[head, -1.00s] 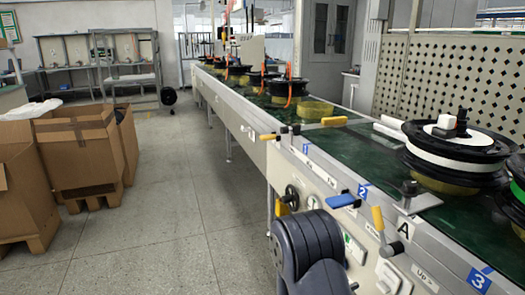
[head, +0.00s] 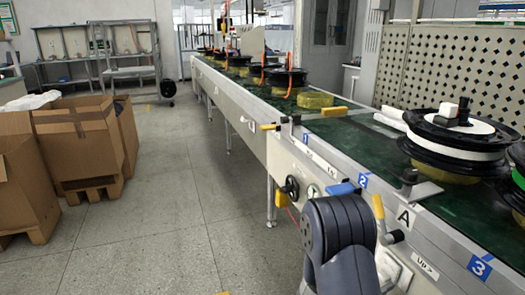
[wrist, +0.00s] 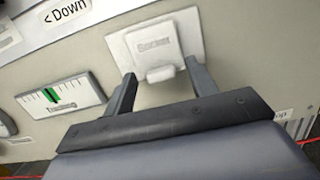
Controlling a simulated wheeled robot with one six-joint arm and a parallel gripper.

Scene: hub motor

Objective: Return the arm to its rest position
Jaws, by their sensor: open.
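Beyond the fingertips is the conveyor's side panel with a white switch plate (wrist: 155,42) that has a small rocker. I cannot tell whether the fingers touch it. In the head view my dark arm (head: 340,240) stands in front of the conveyor's side at the bottom; the gripper itself is hidden there.
The conveyor (head: 330,135) runs along the right, carrying black hub motors (head: 460,130) on yellow rings. Blue and yellow handles stick out from its near side. Cardboard boxes (head: 75,145) stand at left. The floor (head: 170,215) between is clear.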

